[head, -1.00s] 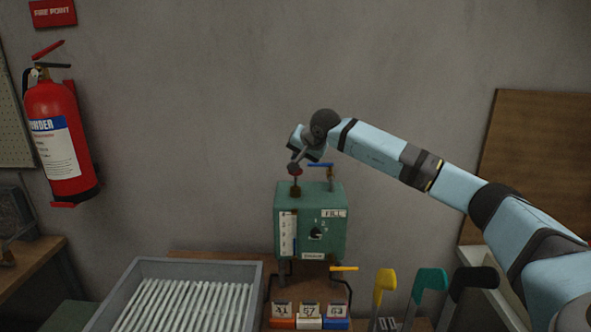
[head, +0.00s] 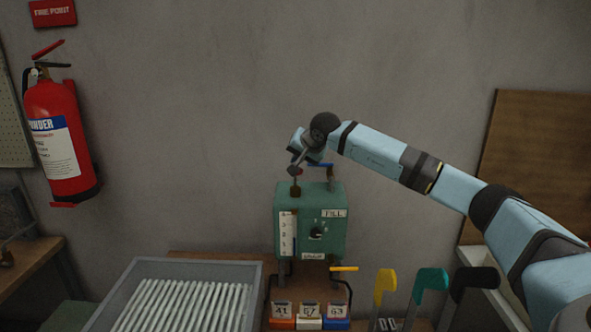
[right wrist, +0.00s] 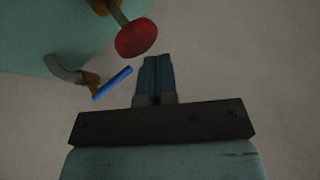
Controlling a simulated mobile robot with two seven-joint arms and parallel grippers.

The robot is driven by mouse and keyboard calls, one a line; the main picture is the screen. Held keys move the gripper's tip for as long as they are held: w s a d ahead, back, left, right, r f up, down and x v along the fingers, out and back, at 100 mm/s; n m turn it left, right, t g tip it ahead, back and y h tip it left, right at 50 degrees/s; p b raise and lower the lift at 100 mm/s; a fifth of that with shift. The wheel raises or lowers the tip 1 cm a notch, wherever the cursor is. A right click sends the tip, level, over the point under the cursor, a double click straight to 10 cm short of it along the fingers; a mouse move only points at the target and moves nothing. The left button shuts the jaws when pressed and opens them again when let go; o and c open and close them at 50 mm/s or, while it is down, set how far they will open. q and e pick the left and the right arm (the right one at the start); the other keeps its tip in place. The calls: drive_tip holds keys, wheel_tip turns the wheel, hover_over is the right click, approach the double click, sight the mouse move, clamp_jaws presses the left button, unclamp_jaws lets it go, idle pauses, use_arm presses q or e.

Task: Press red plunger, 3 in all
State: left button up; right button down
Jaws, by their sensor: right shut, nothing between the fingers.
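The red plunger's round head (right wrist: 136,38) sits on a thin stem in the right wrist view. In the head view the red plunger (head: 295,171) stands on top of the green box (head: 290,205), partly hidden by my wrist. My right gripper (right wrist: 158,58) is shut and empty. Its blue fingertips lie just beside the red head in the wrist view; I cannot tell if they touch it. In the head view my right gripper (head: 304,157) is above the box, close to the plunger. My left gripper is not in view.
A blue lever (right wrist: 113,83) on a brass fitting stands beside the plunger. The box front has a dial (head: 317,232) and a scale (head: 287,234). A yellow lever (head: 344,269) is below. A grey tray (head: 140,263) of white rods stands left, and coloured handles (head: 431,282) stand right.

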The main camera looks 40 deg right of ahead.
drive_tip(key=shift+f+b, duration=0.9)
drive_tip(key=shift+f, duration=0.7)
idle(1.0)
drive_tip(key=shift+r, duration=0.15)
drive_tip(key=shift+r+p, duration=1.3)
drive_tip(key=shift+r, duration=0.6)
drive_tip(key=shift+r, duration=0.1)
drive_tip(key=shift+r+p, duration=1.65)
drive_tip(key=shift+r, duration=0.8)
